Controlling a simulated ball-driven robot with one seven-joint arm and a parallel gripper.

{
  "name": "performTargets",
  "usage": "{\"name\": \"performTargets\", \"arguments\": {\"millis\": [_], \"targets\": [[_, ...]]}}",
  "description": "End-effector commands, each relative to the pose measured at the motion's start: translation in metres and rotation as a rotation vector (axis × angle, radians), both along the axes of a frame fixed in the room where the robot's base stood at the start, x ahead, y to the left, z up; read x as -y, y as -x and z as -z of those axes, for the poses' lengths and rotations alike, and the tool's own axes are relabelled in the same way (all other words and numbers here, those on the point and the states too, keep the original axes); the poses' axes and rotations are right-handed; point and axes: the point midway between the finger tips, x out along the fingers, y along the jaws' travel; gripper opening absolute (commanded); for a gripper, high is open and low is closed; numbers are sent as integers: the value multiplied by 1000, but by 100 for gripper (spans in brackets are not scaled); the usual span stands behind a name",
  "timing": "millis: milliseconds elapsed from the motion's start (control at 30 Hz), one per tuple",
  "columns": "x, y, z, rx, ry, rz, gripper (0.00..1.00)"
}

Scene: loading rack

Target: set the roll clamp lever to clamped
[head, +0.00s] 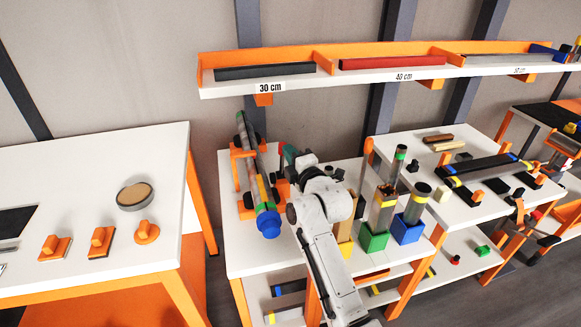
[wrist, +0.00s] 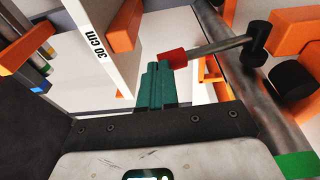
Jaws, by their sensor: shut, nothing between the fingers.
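The roll clamp lever (wrist: 220,46) shows in the wrist view as a grey rod with a red end (wrist: 172,57) and a black pivot (wrist: 256,42). My gripper's teal fingers (wrist: 157,72) are shut and empty. Their tips are right beside the lever's red end; I cannot tell whether they touch. The grey bar (wrist: 238,78) runs past the pivot. In the head view my gripper (head: 290,153) is mostly hidden by my arm, next to the bar (head: 245,140) on its orange supports.
The shelf (head: 330,78) labelled 30 cm is above the bench and shows close by in the wrist view (wrist: 105,50). Blocks with upright cylinders, one green (head: 374,240) and one blue (head: 407,231), stand right of my arm. A table (head: 90,165) is at the left.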

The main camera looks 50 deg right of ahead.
Motion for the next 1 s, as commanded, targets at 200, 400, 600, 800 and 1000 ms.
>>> {"name": "performTargets", "arguments": {"millis": [200,400,600,800,1000], "targets": [[18,-22,-25,-153,-103,2,0],[34,-45,-28,-310,-210,2,0],[48,-67,-24,-457,-309,1,0],[58,-82,-19,-572,-387,1,0],[63,-89,-13,-594,-401,0,0]]}}
